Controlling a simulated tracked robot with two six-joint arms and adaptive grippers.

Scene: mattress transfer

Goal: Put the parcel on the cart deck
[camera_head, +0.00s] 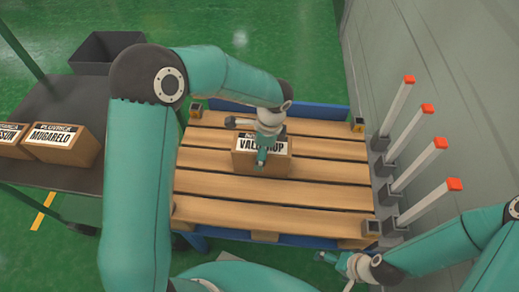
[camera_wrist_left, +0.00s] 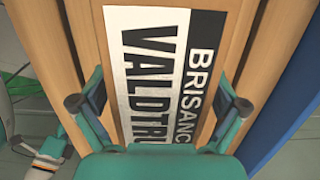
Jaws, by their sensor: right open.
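The parcel, a brown box (camera_head: 246,165) with a black-and-white label, stands on the wooden pallet (camera_head: 330,198). In the left wrist view its label (camera_wrist_left: 152,75) reads BRISANC and VALDTR, partly cut off. My left gripper (camera_head: 251,140) is over the parcel with its fingers spread on two sides of it. That gripper also shows in the left wrist view (camera_wrist_left: 158,108); whether its fingers press on the box I cannot tell. My right gripper (camera_head: 338,263) is open and empty at the near right, off the pallet. The dark deck at left (camera_head: 50,102) looks like a cart's.
Two labelled boxes, one marked MUGARELO (camera_head: 66,144), lie on the dark deck, with a dark bin (camera_head: 105,48) at its far end. Several orange-topped posts (camera_head: 402,118) line the pallet's right side by a grey wall (camera_head: 450,90). Bare deck shows behind the boxes.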

